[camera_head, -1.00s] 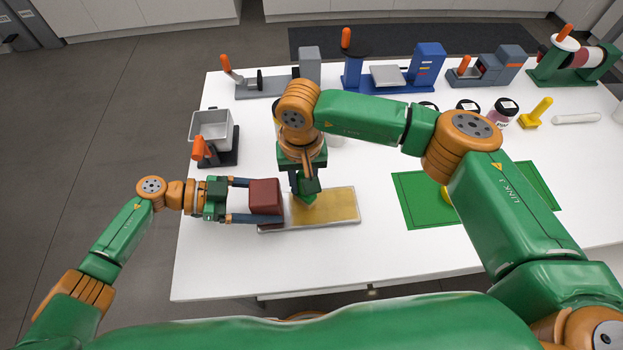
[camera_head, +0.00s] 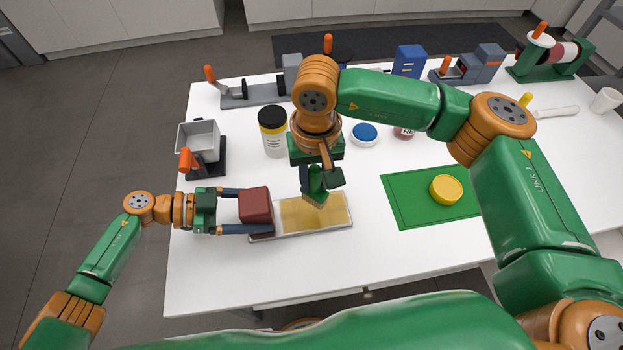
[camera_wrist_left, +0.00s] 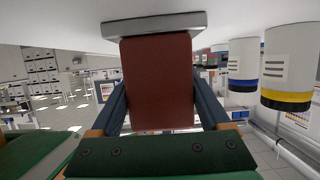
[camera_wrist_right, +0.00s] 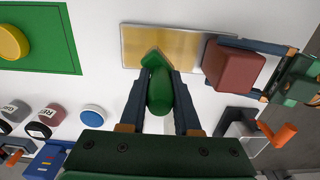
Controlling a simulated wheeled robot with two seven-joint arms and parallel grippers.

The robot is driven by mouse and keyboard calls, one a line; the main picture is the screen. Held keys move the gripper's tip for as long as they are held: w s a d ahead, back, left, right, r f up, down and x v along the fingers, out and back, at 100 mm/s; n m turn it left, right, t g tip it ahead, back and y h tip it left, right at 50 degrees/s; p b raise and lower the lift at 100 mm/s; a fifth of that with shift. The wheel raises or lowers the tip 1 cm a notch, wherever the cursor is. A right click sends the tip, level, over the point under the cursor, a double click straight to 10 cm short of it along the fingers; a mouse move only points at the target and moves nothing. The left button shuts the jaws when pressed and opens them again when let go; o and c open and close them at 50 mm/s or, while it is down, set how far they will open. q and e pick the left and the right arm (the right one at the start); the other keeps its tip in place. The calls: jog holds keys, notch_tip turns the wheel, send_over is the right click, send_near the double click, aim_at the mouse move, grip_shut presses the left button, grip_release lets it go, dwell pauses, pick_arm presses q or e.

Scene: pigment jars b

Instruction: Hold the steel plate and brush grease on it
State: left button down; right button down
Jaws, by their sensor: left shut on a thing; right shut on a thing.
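The steel plate (camera_head: 300,232) lies flat at the table's front left, with a golden-yellow patch (camera_head: 336,208) over most of its top. A dark red block (camera_head: 255,203) stands at its left end. My left gripper (camera_head: 256,210) is shut on this block from the left; the left wrist view shows the block (camera_wrist_left: 157,85) between both fingers. My right gripper (camera_wrist_right: 158,78) is shut on a green brush (camera_wrist_right: 160,92) and points down over the plate. The brush's tan tip (camera_head: 316,200) is at the middle of the patch; I cannot tell whether it touches.
A green mat (camera_head: 410,210) with a yellow round container (camera_head: 446,189) lies to the right. A black-lidded jar (camera_head: 273,140), a blue-lidded jar (camera_head: 365,134) and a grey bin (camera_head: 198,138) stand behind. Several machines line the back edge. The front table strip is clear.

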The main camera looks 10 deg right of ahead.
pick_arm(q)
jog(key=shift+s+f, duration=0.2)
jog(key=shift+f, duration=0.15)
pick_arm(e)
jog(key=shift+f, duration=0.1)
pick_arm(q)
jog(key=shift+c, duration=0.6)
grip_release()
jog(key=shift+o, duration=0.6)
jog(key=shift+w, duration=0.2)
pick_arm(e)
jog(key=shift+w, duration=0.15)
pick_arm(q)
jog(key=v, duration=1.2)
jog(key=shift+w+r, duration=0.1)
